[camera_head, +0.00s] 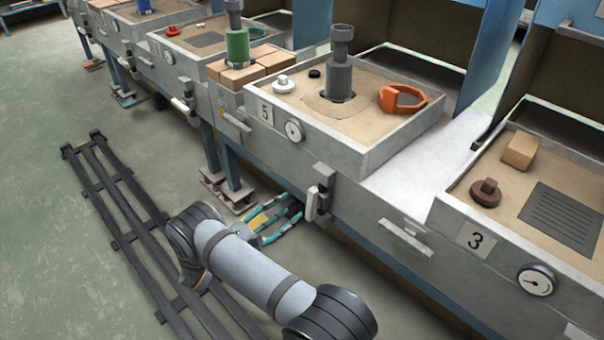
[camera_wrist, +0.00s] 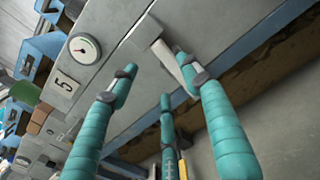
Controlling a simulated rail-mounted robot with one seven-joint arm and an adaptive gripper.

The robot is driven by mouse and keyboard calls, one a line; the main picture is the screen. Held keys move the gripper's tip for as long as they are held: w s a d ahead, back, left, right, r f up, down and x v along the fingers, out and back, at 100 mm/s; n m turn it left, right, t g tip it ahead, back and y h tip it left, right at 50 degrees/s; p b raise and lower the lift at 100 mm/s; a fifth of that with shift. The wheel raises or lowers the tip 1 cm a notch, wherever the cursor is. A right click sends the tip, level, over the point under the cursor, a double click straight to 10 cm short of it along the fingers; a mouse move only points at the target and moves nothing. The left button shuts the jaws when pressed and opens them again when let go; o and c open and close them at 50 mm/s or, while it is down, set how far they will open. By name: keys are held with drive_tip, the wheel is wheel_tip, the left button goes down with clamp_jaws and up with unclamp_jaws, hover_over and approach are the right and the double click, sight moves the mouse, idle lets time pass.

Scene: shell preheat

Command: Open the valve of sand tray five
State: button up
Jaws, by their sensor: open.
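Sand tray five (camera_head: 385,150) has a "5" plate (camera_head: 265,112) and a round gauge (camera_head: 293,130) on its front. Its valve has a grey block (camera_head: 323,176) and a pale handle (camera_head: 312,205) hanging down below the tray's front. My gripper (camera_head: 286,214) is low in front of the bench, just left of the handle, with teal fingers spread. In the wrist view my gripper (camera_wrist: 162,85) is open, and the handle (camera_wrist: 174,66) runs from its block toward the right finger's tip. I cannot tell whether they touch.
Tray five holds a grey cylinder (camera_head: 342,75), an orange clamp-like piece (camera_head: 403,98) and a white knob (camera_head: 284,84). Tray three (camera_head: 458,212) stands at the right. A pull bar (camera_head: 405,238) juts from the bench front. Dark rails (camera_head: 125,215) lie on the floor.

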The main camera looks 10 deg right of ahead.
sight(308, 196)
drive_tip(key=b+x, duration=0.1)
drive_tip(key=x, duration=0.9)
drive_tip(key=shift+d, duration=0.1)
drive_tip(key=shift+s, duration=0.1)
drive_tip(key=shift+c, duration=1.4)
